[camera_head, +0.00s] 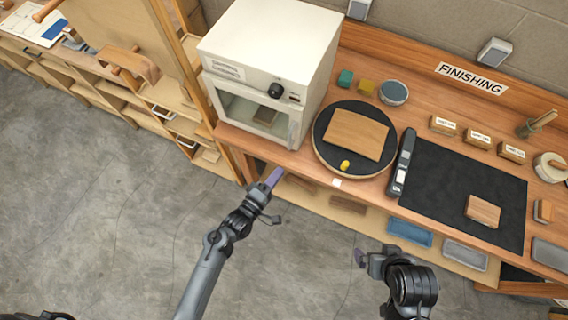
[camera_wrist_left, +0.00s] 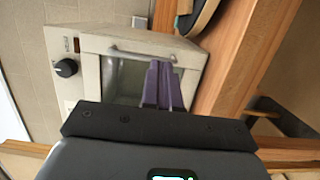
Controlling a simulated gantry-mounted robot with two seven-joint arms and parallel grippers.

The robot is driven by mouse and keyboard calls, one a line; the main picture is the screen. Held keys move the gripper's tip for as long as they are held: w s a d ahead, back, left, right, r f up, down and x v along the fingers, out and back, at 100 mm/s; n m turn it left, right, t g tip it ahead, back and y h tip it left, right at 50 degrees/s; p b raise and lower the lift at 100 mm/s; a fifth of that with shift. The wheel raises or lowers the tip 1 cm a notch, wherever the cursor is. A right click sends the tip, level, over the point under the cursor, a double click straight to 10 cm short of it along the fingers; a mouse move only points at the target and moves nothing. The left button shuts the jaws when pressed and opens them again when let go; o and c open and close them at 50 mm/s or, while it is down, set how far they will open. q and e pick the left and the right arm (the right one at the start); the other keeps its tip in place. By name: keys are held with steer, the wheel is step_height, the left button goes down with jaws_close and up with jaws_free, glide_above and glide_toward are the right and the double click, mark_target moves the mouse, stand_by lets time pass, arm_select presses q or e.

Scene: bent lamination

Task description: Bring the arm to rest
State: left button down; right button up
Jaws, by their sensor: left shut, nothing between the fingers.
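My left gripper (camera_head: 272,178) is in front of the workbench, just below the oven, with its purple fingers closed together and nothing in them. In the left wrist view its shut fingers (camera_wrist_left: 162,84) point toward the oven door (camera_wrist_left: 120,75). My right gripper (camera_head: 360,258) is at the lower middle right, over the floor in front of the bench; its fingers are small and I cannot tell whether they are open or shut.
The white oven (camera_head: 265,60) stands on the bench. A black mat (camera_head: 450,185) carries a wooden block (camera_head: 482,210). Lower shelf trays (camera_head: 410,232) sit under the bench. The grey floor (camera_head: 120,210) is clear.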

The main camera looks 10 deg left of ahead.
arm_select(q)
steer(key=s+a+r+m+g+y+p, duration=0.25)
steer(key=s+a+r+m+p, duration=0.2)
steer(key=r, duration=0.35)
steer(key=s+a+r+m+g+y+p, duration=0.25)
steer(key=r+m+g+p, duration=0.2)
steer(key=r, duration=0.35)
steer(key=s+a+r+m+g+y, duration=0.1)
steer(key=s+a+m+g, duration=0.4)
steer(key=s, duration=0.6)
steer(key=shift+r+m+g+y, duration=0.4)
steer(key=shift+m+g, duration=0.1)
steer(key=shift+m, duration=0.2)
steer(key=shift+a, duration=0.1)
